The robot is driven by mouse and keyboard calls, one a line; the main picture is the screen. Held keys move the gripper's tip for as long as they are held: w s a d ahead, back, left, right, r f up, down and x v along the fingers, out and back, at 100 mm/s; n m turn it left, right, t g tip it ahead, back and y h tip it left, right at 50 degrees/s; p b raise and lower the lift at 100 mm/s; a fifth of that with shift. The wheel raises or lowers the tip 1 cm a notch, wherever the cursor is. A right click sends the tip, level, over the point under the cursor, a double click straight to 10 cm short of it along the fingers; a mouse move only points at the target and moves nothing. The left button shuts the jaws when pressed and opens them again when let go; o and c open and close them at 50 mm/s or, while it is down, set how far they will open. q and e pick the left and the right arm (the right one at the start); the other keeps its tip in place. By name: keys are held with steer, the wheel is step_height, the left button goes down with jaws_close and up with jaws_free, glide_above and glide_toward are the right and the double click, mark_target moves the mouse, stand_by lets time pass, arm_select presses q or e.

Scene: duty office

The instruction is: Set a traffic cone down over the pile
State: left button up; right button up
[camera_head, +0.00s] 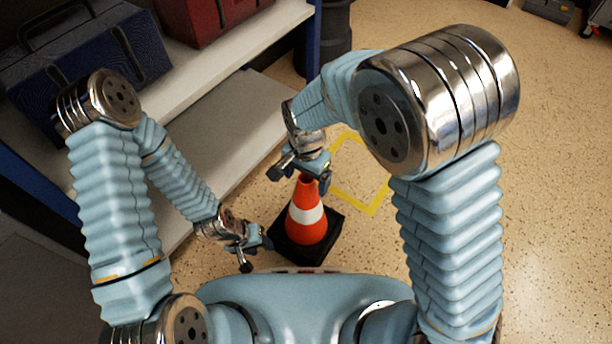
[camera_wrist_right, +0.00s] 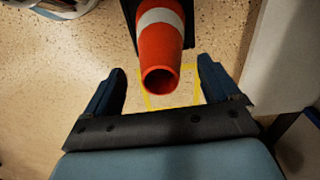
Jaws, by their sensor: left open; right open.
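An orange traffic cone (camera_head: 307,216) with a white band and black square base stands upright on the floor in front of my body. My right gripper (camera_head: 299,178) is open just above the cone's tip. In the right wrist view the cone (camera_wrist_right: 160,52) shows its open top between the two spread fingers (camera_wrist_right: 160,92), apart from them. My left gripper (camera_head: 253,250) is open and empty, low at the left of the cone's base. A yellow outlined square (camera_head: 371,211) lies on the floor behind and right of the cone, partly hidden by my right arm. I cannot make out a pile.
A shelf unit at the left has a grey lower board (camera_head: 222,150) and an upper board (camera_head: 225,52) bearing a dark blue toolbox (camera_head: 95,62) and a red case (camera_head: 208,14). A dark bin (camera_head: 337,30) stands behind.

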step_height(320, 180, up, 14)
steer(key=p, duration=0.3)
steer(key=shift+f, duration=0.25)
stand_by(0.3)
